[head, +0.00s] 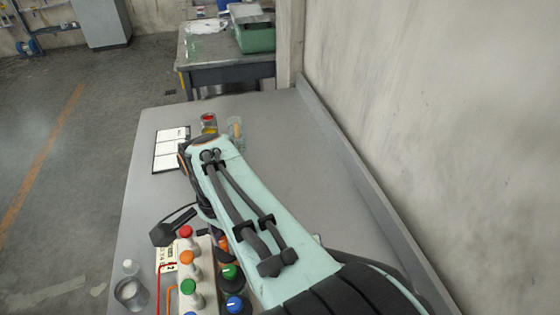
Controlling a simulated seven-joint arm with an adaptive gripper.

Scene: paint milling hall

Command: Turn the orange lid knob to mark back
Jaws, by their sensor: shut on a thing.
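The orange lid knob (223,241) shows at the far end of the right-hand row of knobs, partly covered by my arm and dark gripper parts. My gripper (217,234) reaches down at this knob from the far side and is shut on it. The fingertips are mostly hidden behind my pale green arm link. The pointer of the orange knob and its marks, including the one for back, cannot be made out.
A green knob (230,272) and a blue knob (236,303) stand close by in the same row. To their left are red (186,232), orange (187,258) and green (188,287) tops. A glass beaker (131,292) stands at left. A wall borders the right.

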